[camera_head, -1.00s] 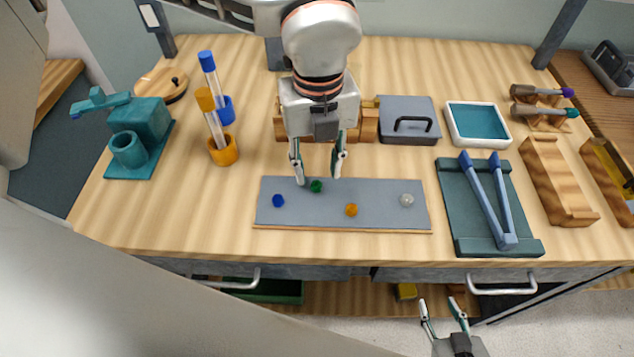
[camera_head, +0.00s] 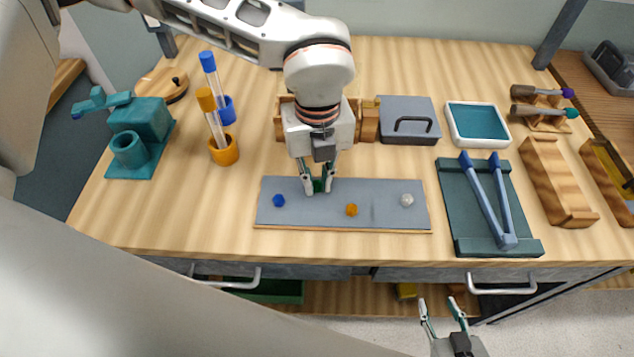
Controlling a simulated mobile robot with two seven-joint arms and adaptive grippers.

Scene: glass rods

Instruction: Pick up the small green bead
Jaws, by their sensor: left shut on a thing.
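My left gripper (camera_head: 318,187) points down over the grey mat (camera_head: 385,212), its fingertips low at the mat's surface. It is shut on the small green bead (camera_head: 318,186), which shows only partly between the fingertips. A blue bead (camera_head: 279,201) lies on the mat to the left of the gripper. An orange bead (camera_head: 351,210) lies to the right and nearer, and a clear bead (camera_head: 407,200) lies further right. My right gripper (camera_head: 443,308) is in front of the table at the bottom of the view, its fingers apart and empty.
A teal stand (camera_head: 140,140) and two capped tubes in a blue holder (camera_head: 228,110) and an orange holder (camera_head: 223,152) stand at the left. A grey lidded box (camera_head: 408,122), a teal tray (camera_head: 478,106) and blue tongs (camera_head: 488,200) on a green board are to the right.

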